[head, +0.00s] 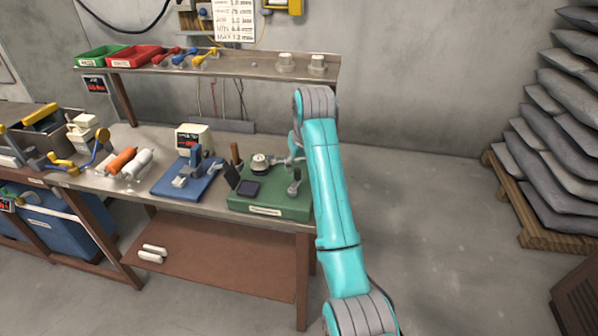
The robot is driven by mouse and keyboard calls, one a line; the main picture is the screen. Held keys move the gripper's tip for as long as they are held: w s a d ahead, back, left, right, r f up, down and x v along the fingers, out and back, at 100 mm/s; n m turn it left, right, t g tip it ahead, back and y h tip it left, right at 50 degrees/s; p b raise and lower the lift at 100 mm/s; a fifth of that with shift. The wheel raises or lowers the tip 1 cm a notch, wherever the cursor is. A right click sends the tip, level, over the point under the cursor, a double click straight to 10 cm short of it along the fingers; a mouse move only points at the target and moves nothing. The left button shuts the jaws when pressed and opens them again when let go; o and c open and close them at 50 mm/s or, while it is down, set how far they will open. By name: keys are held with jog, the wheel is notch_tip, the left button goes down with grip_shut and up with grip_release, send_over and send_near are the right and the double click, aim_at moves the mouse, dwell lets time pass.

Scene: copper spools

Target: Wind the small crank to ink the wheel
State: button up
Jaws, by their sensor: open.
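A green base (268,208) with a label on its front edge sits at the right end of the workbench. A round pale-topped wheel-like part (260,160) stands at its back, and a dark square pad (248,188) lies at its front left. A small grey crank-like lever with a round knob (295,184) stands at its right side. My gripper (294,159) is small in view, open, above the back right of the base, between the wheel-like part and my teal arm. My arm hides part of it and the base's right edge. I cannot tell whether it touches anything.
Left of the base are a blue base with a clamp (188,180), a white display box (194,138) and orange and white rolls (121,160). A metal shelf (225,64) overhangs the bench's back. Stacked grey sacks (560,140) stand far right; the floor between is clear.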

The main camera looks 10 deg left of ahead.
aim_at(298, 170)
jog(key=shift+x, duration=2.15)
grip_shut()
